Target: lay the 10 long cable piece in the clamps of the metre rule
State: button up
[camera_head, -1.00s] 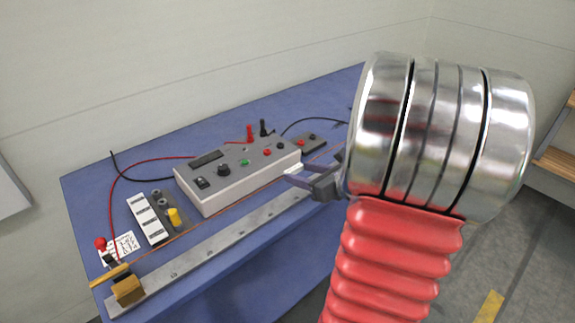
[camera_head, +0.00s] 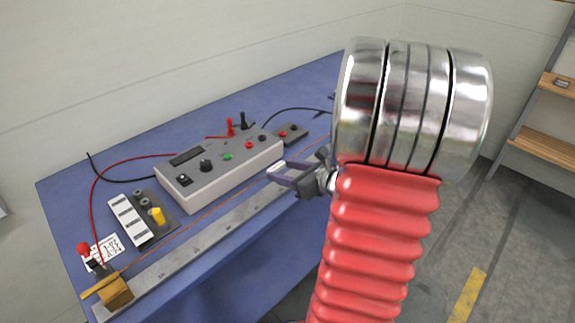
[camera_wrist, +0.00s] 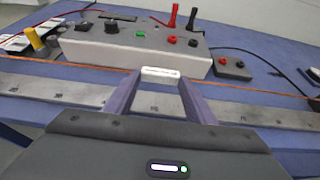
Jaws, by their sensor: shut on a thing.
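The metre rule (camera_head: 215,230) is a long grey metal bar along the front of the blue bench. A brass clamp block (camera_head: 117,291) stands at its left end. The thin orange cable piece (camera_head: 205,213) runs from near that clamp along the rule's far side. My gripper (camera_head: 270,173) is above the far edge of the rule, in front of the meter box. In the wrist view, my gripper (camera_wrist: 160,75) is shut on a white sleeve in line with the cable, which extends to both sides. The rule's right end is hidden behind my arm. I cannot tell whether the left cable end sits in the clamp.
The grey meter box (camera_head: 220,172) stands just behind the cable, with red and black plugs. A small terminal box (camera_head: 290,134) is to its right. A white strip (camera_head: 129,220), a yellow knob (camera_head: 157,215) and a note card (camera_head: 103,252) lie left. Leads cross the bench.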

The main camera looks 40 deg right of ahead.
jog(key=shift+f, duration=1.85)
jog(key=o, duration=1.2)
jog(key=shift+o, duration=0.2)
jog(key=shift+s, duration=0.1)
jog(key=v, duration=1.3)
jog(key=shift+s+r, duration=0.15)
jog(key=shift+s, duration=0.1)
